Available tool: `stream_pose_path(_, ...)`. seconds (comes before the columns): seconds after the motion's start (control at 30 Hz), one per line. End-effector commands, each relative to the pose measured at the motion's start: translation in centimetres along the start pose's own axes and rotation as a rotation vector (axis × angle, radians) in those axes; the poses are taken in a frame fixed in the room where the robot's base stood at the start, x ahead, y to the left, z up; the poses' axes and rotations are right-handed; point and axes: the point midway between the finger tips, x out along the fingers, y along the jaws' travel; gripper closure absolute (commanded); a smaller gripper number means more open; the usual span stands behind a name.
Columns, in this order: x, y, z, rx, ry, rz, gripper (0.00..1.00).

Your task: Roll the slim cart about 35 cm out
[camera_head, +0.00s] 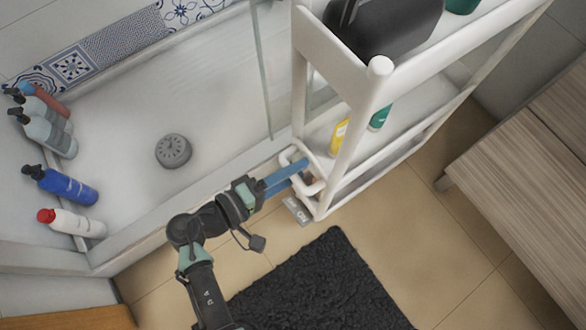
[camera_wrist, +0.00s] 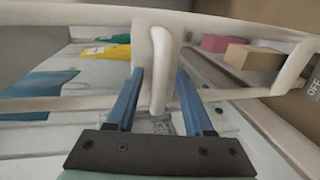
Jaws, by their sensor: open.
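The slim white cart (camera_head: 352,150) stands beside the shower tray, with shelves holding a dark container on top and bottles lower down. A white looped handle (camera_head: 288,156) sits on its near end. My gripper (camera_head: 302,170) reaches this end from the lower left. In the wrist view, the blue fingers of my gripper (camera_wrist: 158,75) are apart, one on each side of the upright white handle bar (camera_wrist: 158,92). The bar lies between them, with visible gaps at their lower parts. I cannot tell whether the fingertips touch it.
A black mat (camera_head: 315,285) lies on the tan floor in front of the cart. A wooden cabinet (camera_head: 530,185) stands at the right. The shower tray (camera_head: 130,125) with several bottles is at the left, behind a glass panel (camera_head: 262,75). Tiled floor is bare between mat and cabinet.

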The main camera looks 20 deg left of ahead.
Motion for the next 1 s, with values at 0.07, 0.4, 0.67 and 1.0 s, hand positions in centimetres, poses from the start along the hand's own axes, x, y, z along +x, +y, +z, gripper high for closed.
stream_pose_path(0.07, 0.0, 0.0, 0.0, 0.000, -0.001, 0.000, 0.48)
stream_pose_path(0.4, -0.5, 0.1, 0.0, 0.000, 0.001, -0.001, 0.48)
stream_pose_path(0.67, -5.2, 0.4, -0.1, -0.002, 0.005, 0.000, 0.48)
stream_pose_path(1.0, -11.6, 0.2, -0.1, -0.001, 0.004, 0.000, 0.48)
